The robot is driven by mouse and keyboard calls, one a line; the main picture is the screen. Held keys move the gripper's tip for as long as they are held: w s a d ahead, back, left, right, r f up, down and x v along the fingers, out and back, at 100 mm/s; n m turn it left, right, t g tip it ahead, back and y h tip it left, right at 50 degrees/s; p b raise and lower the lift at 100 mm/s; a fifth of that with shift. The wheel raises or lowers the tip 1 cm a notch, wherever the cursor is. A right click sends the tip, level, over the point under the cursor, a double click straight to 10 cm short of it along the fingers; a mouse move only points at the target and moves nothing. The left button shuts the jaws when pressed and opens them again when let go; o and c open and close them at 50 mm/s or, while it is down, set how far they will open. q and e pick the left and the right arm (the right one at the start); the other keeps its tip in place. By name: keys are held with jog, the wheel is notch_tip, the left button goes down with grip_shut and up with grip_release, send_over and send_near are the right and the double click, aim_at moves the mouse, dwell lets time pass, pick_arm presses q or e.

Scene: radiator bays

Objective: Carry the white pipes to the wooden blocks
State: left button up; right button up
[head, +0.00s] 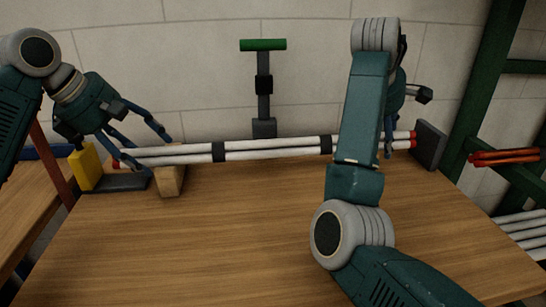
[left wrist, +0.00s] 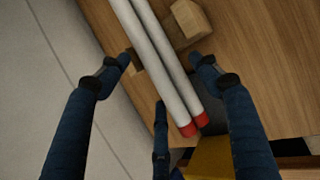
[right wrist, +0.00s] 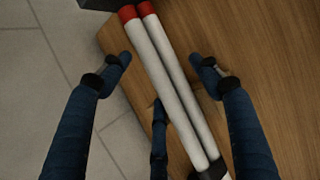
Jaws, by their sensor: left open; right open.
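Two long white pipes (head: 270,149) lie side by side along the back of the table, with red ends and black bands around them. Near their left end they pass over a wooden block (head: 171,184); I cannot tell whether they touch it. The block also shows in the left wrist view (left wrist: 192,18). My left gripper (head: 148,150) is open, its fingers on either side of the pipes near the left red ends. My right gripper (right wrist: 160,60) is open, its fingers on either side of the pipes near the other end. My right arm hides part of the pipes in the head view.
The wooden table (head: 220,245) is clear in front. A yellow plate (head: 86,168) on a dark base stands by the left end, a dark plate (head: 430,146) by the right end. A green-topped stand (head: 263,85) is behind. Red-orange rods (head: 505,156) and more white pipes (head: 525,232) are at right.

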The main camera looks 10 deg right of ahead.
jog(key=shift+r, duration=0.1)
jog(key=shift+r, duration=0.1)
pick_arm(q)
jog(key=v, duration=0.8)
pick_arm(e)
jog(key=v, duration=0.7)
jog(key=shift+s+a+r, duration=0.2)
jog(key=shift+r, duration=0.1)
pick_arm(q)
jog(key=shift+f, duration=0.1)
